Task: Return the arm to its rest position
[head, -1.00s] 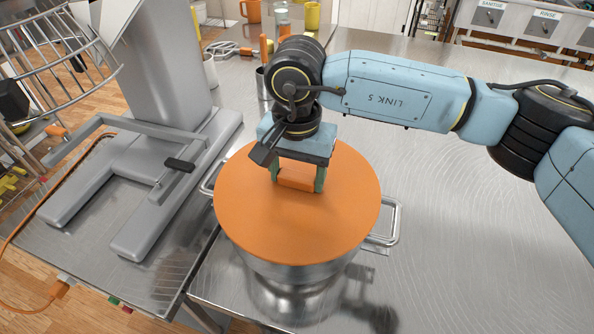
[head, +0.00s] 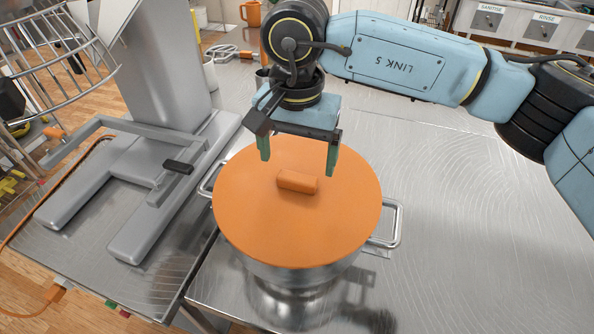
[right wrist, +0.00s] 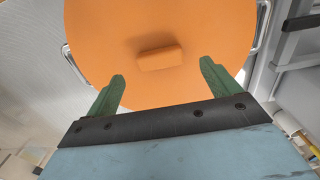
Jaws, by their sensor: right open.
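My right gripper (head: 298,160) is open and empty above the orange lid. Its green fingers are spread wide and apart from the lid's handle (head: 298,182). The round orange lid (head: 250,225) lies on a steel pot (head: 300,275) with a loop handle on each side. In the right wrist view the open fingers (right wrist: 163,85) point toward the lid (right wrist: 100,30), and the block handle (right wrist: 160,57) shows beyond the fingertips. My left gripper is not in view.
A grey stand machine (head: 165,80) with a wire guard (head: 60,50) stands on the left. An orange mug (head: 251,13) is at the back. The steel table (head: 460,230) is clear to the right of the pot.

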